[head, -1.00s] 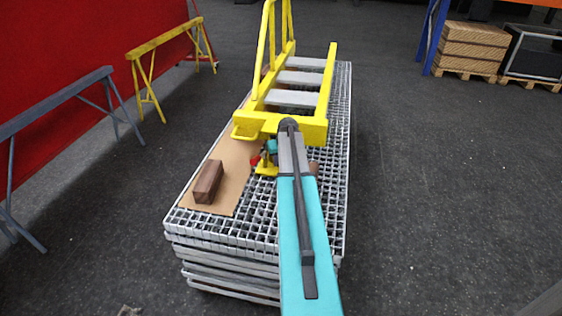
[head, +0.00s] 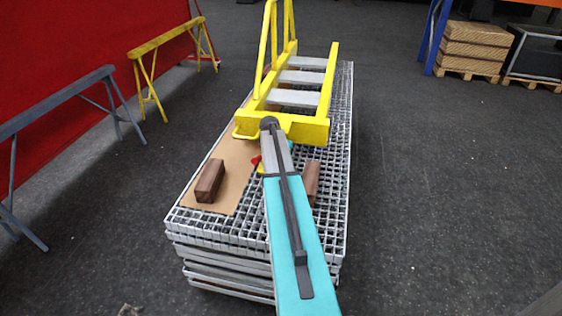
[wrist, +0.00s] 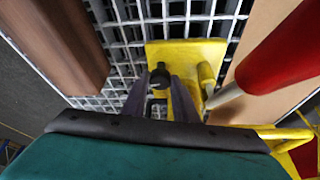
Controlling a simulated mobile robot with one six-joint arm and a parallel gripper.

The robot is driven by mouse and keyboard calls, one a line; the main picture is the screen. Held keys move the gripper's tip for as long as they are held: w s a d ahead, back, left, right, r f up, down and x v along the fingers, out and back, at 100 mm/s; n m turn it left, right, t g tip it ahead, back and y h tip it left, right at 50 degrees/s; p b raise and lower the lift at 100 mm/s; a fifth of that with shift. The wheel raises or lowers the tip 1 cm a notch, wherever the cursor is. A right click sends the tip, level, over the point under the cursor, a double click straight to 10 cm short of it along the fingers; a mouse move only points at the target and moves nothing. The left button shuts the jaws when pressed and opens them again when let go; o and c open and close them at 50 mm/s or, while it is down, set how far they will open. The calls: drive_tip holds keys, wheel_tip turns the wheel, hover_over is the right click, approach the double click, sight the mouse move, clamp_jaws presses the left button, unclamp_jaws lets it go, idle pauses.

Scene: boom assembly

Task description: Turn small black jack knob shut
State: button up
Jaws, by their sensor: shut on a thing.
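The small black jack knob (wrist: 160,76) sits between my fingertips in the wrist view, in front of the yellow jack (wrist: 190,58). My gripper (wrist: 160,92) is shut on the knob. How far the knob is turned cannot be told. The jack's red handle (wrist: 285,52) slants in from the upper right, clear of the fingers. In the head view my arm covers the gripper, the knob and most of the jack. Only a bit of the red handle (head: 256,159) and a yellow edge show beside the arm, under the yellow boom's end (head: 300,127).
The boom lies above a stack of metal gratings (head: 335,235) with a cardboard sheet (head: 230,172). One wooden block (head: 210,181) lies on the sheet; another (head: 311,180) is right of my arm and close left of the gripper in the wrist view (wrist: 62,40).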

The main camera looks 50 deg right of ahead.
drive_tip(key=shift+m+g, duration=0.4)
drive_tip(key=shift+m, duration=0.6)
drive_tip(key=shift+w+a, duration=0.1)
drive_tip(key=o, duration=1)
drive_tip(key=shift+r, duration=0.1)
drive_tip(key=b+v, duration=0.1)
drive_tip(key=v, duration=1.2)
drive_tip(key=shift+a+r, duration=0.15)
drive_tip(key=shift+r, duration=0.1)
